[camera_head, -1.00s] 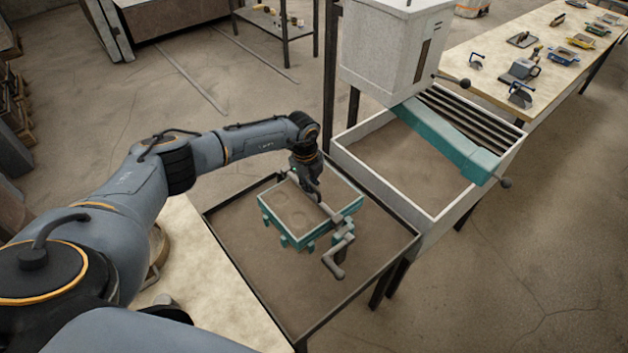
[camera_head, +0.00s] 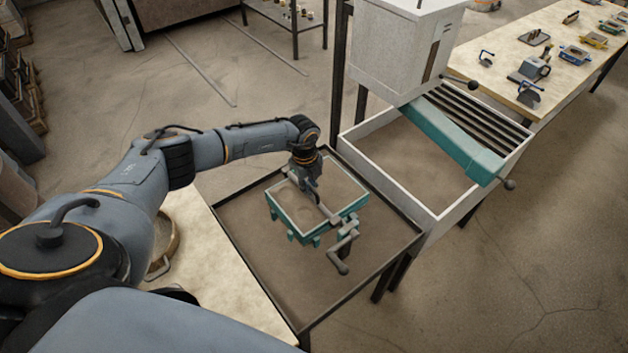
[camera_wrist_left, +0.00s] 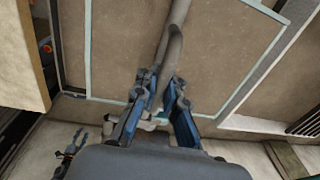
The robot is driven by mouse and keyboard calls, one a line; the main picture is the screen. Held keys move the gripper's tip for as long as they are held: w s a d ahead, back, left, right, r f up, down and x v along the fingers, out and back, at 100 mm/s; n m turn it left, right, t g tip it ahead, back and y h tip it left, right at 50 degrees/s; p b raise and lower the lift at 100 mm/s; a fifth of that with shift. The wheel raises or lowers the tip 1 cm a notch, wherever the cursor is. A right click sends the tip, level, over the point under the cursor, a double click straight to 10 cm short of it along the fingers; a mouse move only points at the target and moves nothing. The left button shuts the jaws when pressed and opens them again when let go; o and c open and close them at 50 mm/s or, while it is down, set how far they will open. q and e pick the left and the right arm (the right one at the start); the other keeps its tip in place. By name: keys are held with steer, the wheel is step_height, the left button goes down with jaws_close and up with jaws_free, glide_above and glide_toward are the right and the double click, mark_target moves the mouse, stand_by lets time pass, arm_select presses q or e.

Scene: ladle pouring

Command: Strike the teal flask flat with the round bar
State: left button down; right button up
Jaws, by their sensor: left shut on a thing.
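The teal flask (camera_head: 282,219) is an open rectangular frame filled with brown sand, lying in the dark-edged sand tray (camera_head: 262,277). My left gripper (camera_head: 314,198) is above the flask and shut on the grey round bar (camera_head: 327,211). The bar runs across the flask toward its near right side. In the left wrist view the blue jaws (camera_wrist_left: 158,108) close around the bar (camera_wrist_left: 172,48), with sand and the flask's pale teal rim beyond. I cannot tell whether the bar touches the sand. My right gripper is not in view.
A white-walled sand bin (camera_head: 440,212) with a teal beam (camera_head: 455,140) stands to the right under a grey hopper (camera_head: 405,45). A pale workbench (camera_head: 235,285) lies left of the tray.

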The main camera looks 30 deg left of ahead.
arm_select(q)
steer(key=shift+w+d+g+b, duration=0.1)
steer(key=shift+w+g+b, duration=0.2)
steer(key=shift+b, duration=0.1)
steer(key=shift+s+r, duration=0.1)
steer(key=shift+s, duration=0.1)
steer(key=shift+s+a+p, duration=0.4)
steer(key=shift+s+p, duration=0.4)
steer(key=shift+p, duration=0.1)
steer(key=shift+s+a, duration=0.1)
steer(key=shift+s, duration=0.15)
steer(key=shift+s+a, duration=0.25)
steer(key=shift+s, duration=0.4)
steer(key=shift+s+a, duration=0.3)
steer(key=shift+s, duration=0.4)
steer(key=shift+s+a, duration=0.25)
steer(key=shift+s, duration=0.4)
steer(key=shift+w+f+b, duration=0.1)
steer(key=shift+f+b, duration=0.1)
steer(key=shift+b, duration=0.15)
